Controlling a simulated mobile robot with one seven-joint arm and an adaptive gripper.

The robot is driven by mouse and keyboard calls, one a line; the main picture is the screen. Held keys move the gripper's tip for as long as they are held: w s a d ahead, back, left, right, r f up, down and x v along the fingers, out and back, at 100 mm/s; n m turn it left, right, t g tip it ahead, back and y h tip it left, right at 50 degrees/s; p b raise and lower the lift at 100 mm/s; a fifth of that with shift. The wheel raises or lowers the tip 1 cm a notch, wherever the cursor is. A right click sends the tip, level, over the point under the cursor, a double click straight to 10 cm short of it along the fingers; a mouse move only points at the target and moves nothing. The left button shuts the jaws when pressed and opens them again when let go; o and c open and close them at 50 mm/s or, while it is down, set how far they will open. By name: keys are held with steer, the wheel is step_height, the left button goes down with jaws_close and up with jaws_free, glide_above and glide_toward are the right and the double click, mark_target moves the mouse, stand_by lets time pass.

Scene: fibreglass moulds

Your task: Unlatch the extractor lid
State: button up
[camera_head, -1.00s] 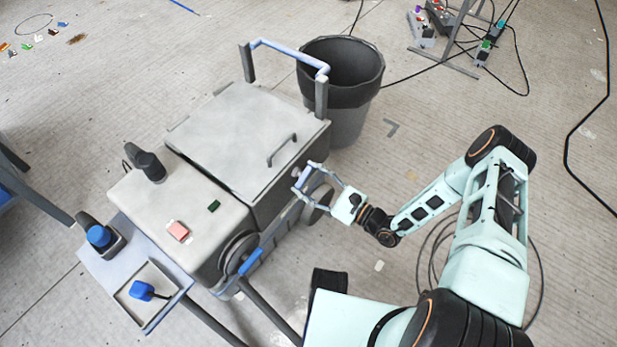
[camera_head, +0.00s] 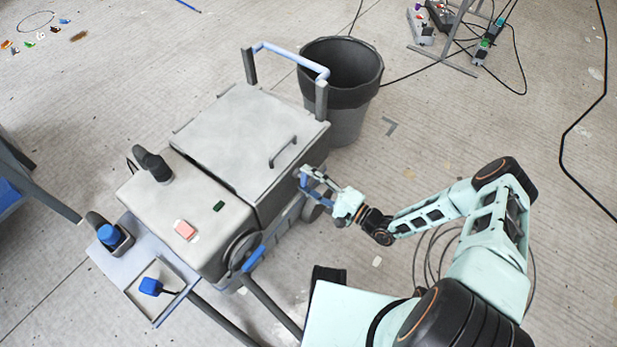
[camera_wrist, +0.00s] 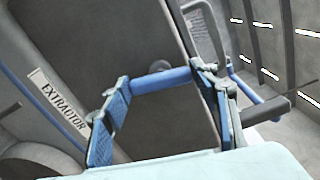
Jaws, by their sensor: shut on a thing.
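The extractor (camera_head: 190,215) is a grey box on wheels, with its name on a label (camera_wrist: 57,100) in the wrist view. Its flat grey lid (camera_head: 240,135) is down and has a dark bar handle (camera_head: 283,151). My gripper (camera_head: 306,180) is at the extractor's near right side, below the lid edge. In the wrist view my gripper (camera_wrist: 163,98) has a blue bar (camera_wrist: 160,79), which looks like the latch, between its fingers, and it is shut on this. The fingers stand well apart across the bar. In the head view the fingers hide the latch.
A blue push handle (camera_head: 290,58) on grey posts stands at the extractor's far end, beside a dark bin (camera_head: 340,100). A side tray (camera_head: 138,262) holds blue-topped items at the left. Cables lie on the floor at right. Floor right of the extractor is mostly clear.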

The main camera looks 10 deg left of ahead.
steer(key=shift+r+n+p, duration=0.1)
steer(key=shift+n+p, duration=0.35)
steer(key=shift+n, duration=0.55)
steer(key=shift+w, duration=0.1)
steer(key=o, duration=1.1)
steer(key=v, duration=0.7)
steer(key=shift+d, duration=0.2)
